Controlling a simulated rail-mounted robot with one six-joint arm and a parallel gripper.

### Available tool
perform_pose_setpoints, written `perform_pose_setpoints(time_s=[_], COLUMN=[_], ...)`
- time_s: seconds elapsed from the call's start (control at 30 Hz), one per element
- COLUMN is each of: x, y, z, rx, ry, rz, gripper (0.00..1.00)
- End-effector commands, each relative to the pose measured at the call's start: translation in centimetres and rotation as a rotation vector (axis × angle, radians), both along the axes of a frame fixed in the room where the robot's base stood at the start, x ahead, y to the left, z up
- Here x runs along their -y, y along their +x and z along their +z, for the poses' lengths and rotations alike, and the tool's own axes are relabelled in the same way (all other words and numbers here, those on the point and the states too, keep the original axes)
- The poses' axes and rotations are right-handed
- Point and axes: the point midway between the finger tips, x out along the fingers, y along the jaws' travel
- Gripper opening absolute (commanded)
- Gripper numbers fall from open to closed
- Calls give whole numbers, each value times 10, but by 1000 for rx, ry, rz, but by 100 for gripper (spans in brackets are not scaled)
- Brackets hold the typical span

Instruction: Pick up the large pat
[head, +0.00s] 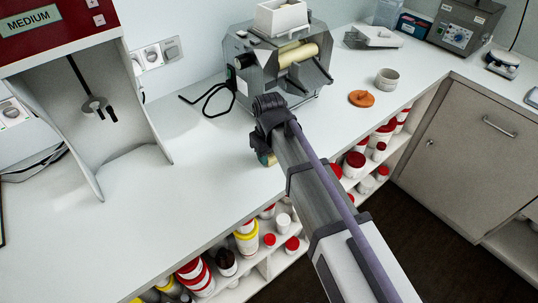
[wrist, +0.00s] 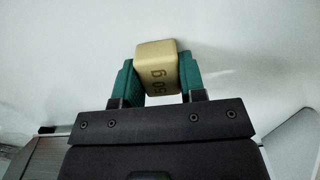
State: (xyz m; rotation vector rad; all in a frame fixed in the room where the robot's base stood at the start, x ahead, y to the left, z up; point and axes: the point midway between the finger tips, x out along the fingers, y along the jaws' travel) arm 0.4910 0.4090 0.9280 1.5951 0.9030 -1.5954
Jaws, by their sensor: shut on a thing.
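The pat is a pale yellow block (wrist: 157,62) with dark lettering that looks like "50 g", partly cut off. In the wrist view it sits between the green fingers of my gripper (wrist: 158,82), which touch it on both sides. My gripper is shut on it. I cannot tell the height of the pat above the counter.
A machine with a roller and white hopper (head: 283,62) stands behind my gripper. A red-topped unit marked MEDIUM (head: 60,40) is at left. An orange disc (head: 361,98) and grey cup (head: 387,79) are at right. Shelves of jars (head: 246,240) lie below. The counter's left front is clear.

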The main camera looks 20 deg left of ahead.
Motion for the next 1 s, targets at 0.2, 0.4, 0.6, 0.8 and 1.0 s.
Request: perform_pose_setpoints(time_s=[0.2, 0.4, 0.6, 0.8, 1.0], x=[0, 0, 0, 0, 0], y=[0, 0, 0, 0, 0], z=[41, 90, 102, 99, 99], rx=[0, 0, 0, 0, 0], ry=[0, 0, 0, 0, 0], rz=[0, 0, 0, 0, 0], gripper=[14, 14, 14, 14, 14])
